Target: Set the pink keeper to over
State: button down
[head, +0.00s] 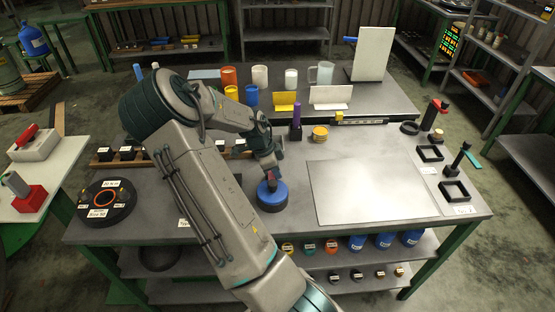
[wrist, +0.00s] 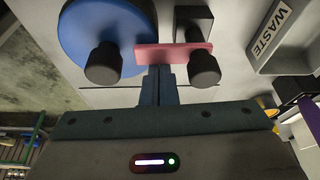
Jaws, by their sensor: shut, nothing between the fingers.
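The pink keeper (wrist: 175,52) is a flat bar in the wrist view. Its left end meets or overlaps the right edge of the blue disc (wrist: 98,28); its right part lies in front of a dark square block (wrist: 194,22). I cannot tell whether the keeper rests on the disc. My gripper (wrist: 159,70) is shut and empty, its fingertips at the keeper's near edge; contact is unclear. In the head view my gripper (head: 271,183) points down at the blue disc (head: 272,198), and the arm hides much of the area to its left.
Two black knob-like cylinders (wrist: 103,65) show either side of the fingers. A tray labelled WASTE (wrist: 275,38) is at the upper right.

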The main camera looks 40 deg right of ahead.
dwell(0.3)
jog(key=shift+s+d, duration=0.2)
jog(key=shift+d, duration=0.1)
jog(key=shift+s+d+f+b, duration=0.1)
jog(key=shift+s+d+b, duration=0.2)
jog(key=shift+s+d, duration=0.25)
jog(key=shift+s+d+b, duration=0.3)
jog(key=shift+d, duration=0.4)
jog(key=b+v, duration=0.1)
jog(key=v, duration=0.9)
jog(key=shift+d, duration=0.1)
